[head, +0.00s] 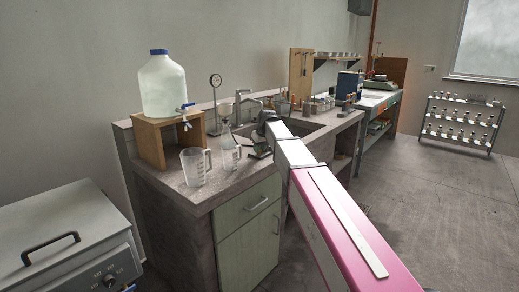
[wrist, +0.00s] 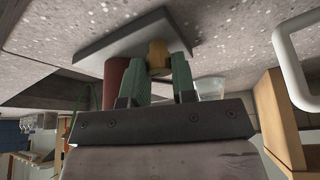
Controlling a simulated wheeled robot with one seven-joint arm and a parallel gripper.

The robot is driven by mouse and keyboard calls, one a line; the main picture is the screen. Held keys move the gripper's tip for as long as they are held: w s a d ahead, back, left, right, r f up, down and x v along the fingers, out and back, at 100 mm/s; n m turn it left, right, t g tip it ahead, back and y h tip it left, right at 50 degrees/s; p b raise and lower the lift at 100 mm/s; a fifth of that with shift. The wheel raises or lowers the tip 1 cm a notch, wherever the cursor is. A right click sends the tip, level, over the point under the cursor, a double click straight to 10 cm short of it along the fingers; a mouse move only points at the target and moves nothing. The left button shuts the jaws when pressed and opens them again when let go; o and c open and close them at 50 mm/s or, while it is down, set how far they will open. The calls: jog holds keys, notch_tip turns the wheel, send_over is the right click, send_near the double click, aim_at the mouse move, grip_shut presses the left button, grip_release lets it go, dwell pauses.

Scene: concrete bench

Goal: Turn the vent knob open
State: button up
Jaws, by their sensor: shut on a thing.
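My gripper (wrist: 160,66) has its two green fingers closed around a small brass-coloured knob (wrist: 158,50), which I take to be the vent knob. The knob is in front of a flat grey plate (wrist: 112,36) in the wrist view. A dark red cylinder (wrist: 116,76) is just left of the fingers. In the head view my gripper (head: 262,122) is over the bench near the sink, and the knob cannot be made out there. Whether the knob has turned cannot be told.
A bottle (head: 162,86) with a blue cap and taps stands on a wooden stand (head: 152,147). Clear jugs (head: 194,167) stand on the concrete bench (head: 172,184), left of my gripper. A white handle (wrist: 296,62) shows close at right in the wrist view.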

jog(key=o, duration=0.9)
jog(key=shift+o, duration=0.2)
jog(key=shift+r, duration=0.15)
jog(key=v, duration=1)
jog(key=shift+r, duration=0.25)
jog(key=shift+s, duration=0.15)
